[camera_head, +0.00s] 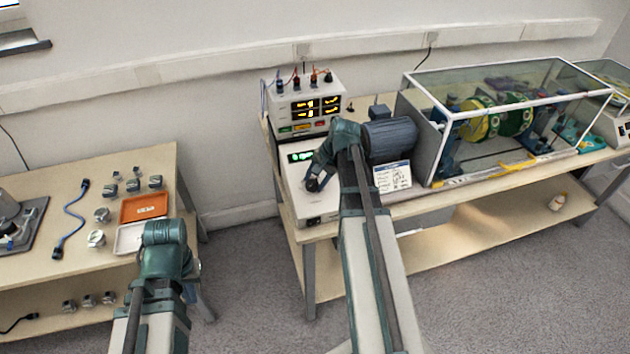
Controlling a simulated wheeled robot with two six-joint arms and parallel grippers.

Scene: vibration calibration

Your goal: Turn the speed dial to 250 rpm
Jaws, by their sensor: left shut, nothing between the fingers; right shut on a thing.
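The speed dial (312,185) is a dark knob on top of a white control box (318,211) at the front left corner of the long bench. A small green-digit display (301,156) sits at the back of the box; its number is too small to read. My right gripper (316,178) is over the box, pointing down, and is shut on the dial, partly hiding it. My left gripper (165,234) is far from the dial, near the front edge of the left table. It is shut and empty, with its fingertips hard to make out.
A power unit (306,105) with yellow digits stands behind the box. A label card (393,177) and a clear-covered rotor rig (437,160) are to the right. The left table (35,178) holds an orange tray (143,207), a white tray (128,238) and small metal parts.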

